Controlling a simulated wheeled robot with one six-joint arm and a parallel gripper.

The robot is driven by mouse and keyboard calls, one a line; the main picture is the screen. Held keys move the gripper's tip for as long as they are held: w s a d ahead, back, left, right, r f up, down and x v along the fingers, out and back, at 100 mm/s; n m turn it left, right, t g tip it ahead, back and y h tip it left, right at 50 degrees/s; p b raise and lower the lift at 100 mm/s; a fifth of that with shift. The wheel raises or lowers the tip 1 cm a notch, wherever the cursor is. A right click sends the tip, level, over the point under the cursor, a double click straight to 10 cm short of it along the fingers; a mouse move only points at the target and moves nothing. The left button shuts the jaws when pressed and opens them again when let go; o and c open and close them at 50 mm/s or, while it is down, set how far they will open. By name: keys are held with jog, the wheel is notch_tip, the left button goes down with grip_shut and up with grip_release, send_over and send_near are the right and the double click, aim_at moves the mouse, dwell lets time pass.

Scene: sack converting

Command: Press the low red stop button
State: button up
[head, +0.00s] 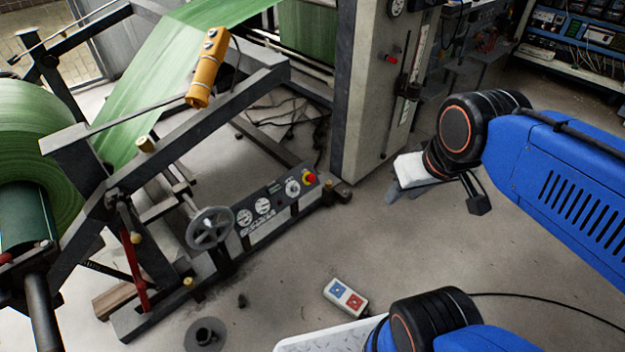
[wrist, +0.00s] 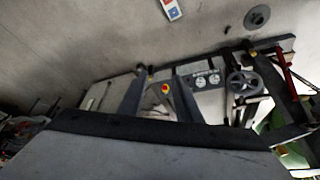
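The low red stop button (head: 310,178) has a yellow surround and sits at the right end of a dark control panel (head: 272,206), low on the machine frame. In the wrist view the button (wrist: 165,88) shows between my gripper's two dark fingers. My gripper (head: 394,192) is to the right of the button in the head view, apart from it. In the wrist view the gripper (wrist: 160,92) has a gap between its fingers and nothing in it. Its fingers are partly hidden by the wrist in the head view.
The panel also carries round dials, with a handwheel (head: 209,229) at its left. A box with blue and red buttons (head: 346,298) lies on the floor. A yellow pendant (head: 207,67) hangs higher up. A grey column (head: 372,100) bears another red button. Floor between panel and gripper is clear.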

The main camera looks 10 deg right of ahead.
jog(key=shift+o, duration=0.6)
jog(key=o, duration=0.3)
jog(key=shift+o, duration=0.2)
jog(key=n+g+y, duration=0.2)
jog(key=n+g, duration=0.3)
jog(key=g, duration=0.1)
send_over(312, 176)
jog(key=w+d, duration=0.1)
jog(key=d, duration=0.2)
jog(key=w+d+f+x, duration=0.1)
jog(key=d+x, duration=0.1)
jog(key=x, duration=1.1)
jog(key=w+d+x, duration=0.2)
jog(key=x, duration=2.7)
jog(key=shift+w+d+f, duration=0.1)
jog(key=shift+w+d, duration=0.15)
